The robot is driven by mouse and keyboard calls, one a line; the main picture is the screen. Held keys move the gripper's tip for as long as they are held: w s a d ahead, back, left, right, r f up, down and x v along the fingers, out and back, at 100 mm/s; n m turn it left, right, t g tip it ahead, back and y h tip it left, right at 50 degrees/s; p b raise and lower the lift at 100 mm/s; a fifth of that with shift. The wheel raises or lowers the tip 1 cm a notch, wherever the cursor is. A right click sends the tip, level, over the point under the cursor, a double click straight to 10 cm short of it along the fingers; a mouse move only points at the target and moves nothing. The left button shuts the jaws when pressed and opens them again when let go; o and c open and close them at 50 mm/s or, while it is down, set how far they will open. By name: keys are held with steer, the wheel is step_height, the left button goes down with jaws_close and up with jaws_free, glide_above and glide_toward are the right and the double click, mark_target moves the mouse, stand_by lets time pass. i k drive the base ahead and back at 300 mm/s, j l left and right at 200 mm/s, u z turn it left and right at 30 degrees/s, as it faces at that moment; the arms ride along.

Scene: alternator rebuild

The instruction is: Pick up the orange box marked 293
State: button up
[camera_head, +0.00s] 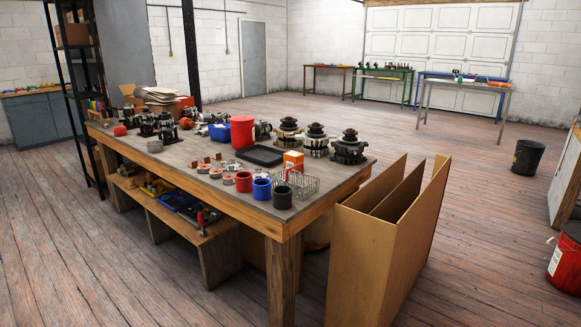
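A small orange and white box (293,161) stands on the wooden workbench (168,170), toward its right end. A wire basket (303,184) is just in front of it, and it partly overlaps the box's lower part in this view. The marking on the box is too small to read. My gripper is not in view.
Red (244,182), blue (262,189) and black (283,197) cups line the bench's near edge. A black tray (260,155) and alternator parts (349,147) sit near the box. Tall cardboard (371,255) stands against the bench's right end. The floor at right is largely clear.

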mark_target(292, 158)
steer(key=i+z, duration=0.15)
steer(key=i, duration=0.3)
steer(key=i+j+z, duration=0.15)
steer(key=i, duration=0.25)
steer(key=i+j+z, duration=0.15)
steer(key=i, duration=0.25)
steer(key=i+j+z, duration=0.15)
steer(key=i, duration=0.25)
steer(key=i+j, duration=0.3)
steer(key=i, duration=0.15)
steer(key=i+j, duration=0.35)
steer(key=i, duration=0.1)
